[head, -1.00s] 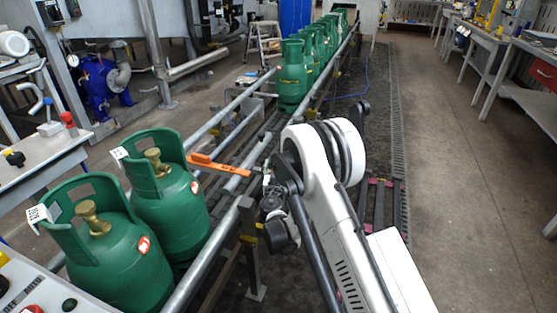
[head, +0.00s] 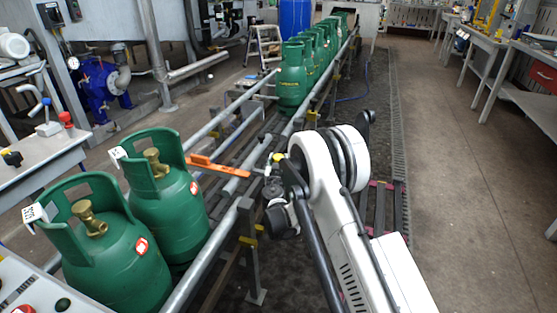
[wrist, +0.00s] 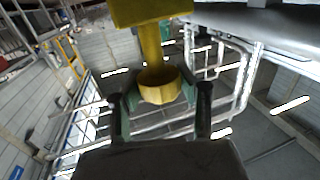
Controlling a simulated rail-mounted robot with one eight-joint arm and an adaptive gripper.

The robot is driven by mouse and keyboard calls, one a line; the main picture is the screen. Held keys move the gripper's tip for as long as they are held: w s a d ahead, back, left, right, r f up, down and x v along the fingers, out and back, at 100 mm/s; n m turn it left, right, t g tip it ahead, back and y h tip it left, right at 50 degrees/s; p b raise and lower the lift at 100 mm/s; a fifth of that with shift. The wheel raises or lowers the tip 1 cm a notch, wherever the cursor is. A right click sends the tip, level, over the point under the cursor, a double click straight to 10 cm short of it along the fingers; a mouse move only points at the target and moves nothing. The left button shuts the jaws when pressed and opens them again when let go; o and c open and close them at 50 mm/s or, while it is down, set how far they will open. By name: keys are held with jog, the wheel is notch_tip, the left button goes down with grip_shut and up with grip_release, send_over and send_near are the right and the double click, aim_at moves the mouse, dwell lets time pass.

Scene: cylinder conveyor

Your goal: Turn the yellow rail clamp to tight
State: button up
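The yellow rail clamp (head: 278,157) is small in the head view, at the conveyor rail beside my arm. In the wrist view its yellow body (wrist: 150,12) is at the top, with a stem running down to a rounded yellow knob (wrist: 160,88). My gripper (wrist: 160,98) has its two dark fingers with greenish pads on either side of the knob. The fingers are apart and the knob sits between them; I cannot tell for certain whether the pads touch it. In the head view my gripper (head: 273,188) is small and partly hidden by my arm.
Two green cylinders (head: 168,203) stand at the left, and several more (head: 293,80) stand farther along the conveyor. An orange bar (head: 218,167) crosses the rails left of my gripper. Metal rails (head: 212,243) run beside my arm. The floor (head: 460,190) at right is clear.

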jog(key=c, duration=0.4)
jog(key=shift+d+y, duration=0.1)
jog(key=shift+y, duration=0.3)
jog(key=shift+n+y, duration=1.3)
jog(key=shift+y, duration=0.4)
jog(key=n+g+y, duration=0.2)
jog(key=n+y, duration=0.1)
jog(key=y, duration=0.1)
jog(key=n+g+y, duration=0.2)
jog(key=y, duration=0.2)
jog(key=shift+d+n, duration=0.1)
jog(key=shift+n, duration=0.3)
jog(key=n+g+y, duration=0.4)
jog(key=g, duration=0.2)
jog(key=shift+n, duration=0.3)
jog(key=shift+n+g+y, duration=0.5)
jog(key=shift+n+g, duration=0.35)
jog(key=shift+g, duration=0.45)
jog(key=shift+n+g+y, duration=0.5)
jog(key=shift+n+g, duration=0.35)
jog(key=shift+g, duration=0.75)
